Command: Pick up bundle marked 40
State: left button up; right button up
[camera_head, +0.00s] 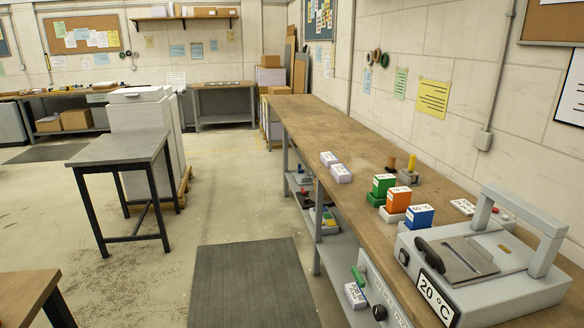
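No bundle that I can clearly read as marked 40 shows. Two small white bundles, one (329,158) farther and one (341,174) nearer, lie on the long wooden bench (300,118); their dark top marks are too small to read. Nearer on the bench stand a green block (380,188), an orange block (397,202) and a blue block (420,217) with white labels on top; the labels end in °C, but I cannot read their numbers surely. Neither of my grippers is in view.
A grey machine (520,275) labelled 20 °C stands at the bench's near end. A white labelled block (355,296) and a green piece (358,276) sit below the bench edge. A grey table (120,149) stands left. The floor around the dark mat (255,285) is open.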

aim_at(327, 159)
jog(key=i+j+u, duration=0.2)
jog(key=i, duration=0.75)
jog(key=i+j+u, duration=0.2)
jog(key=i, duration=0.7)
jog(key=l, duration=0.1)
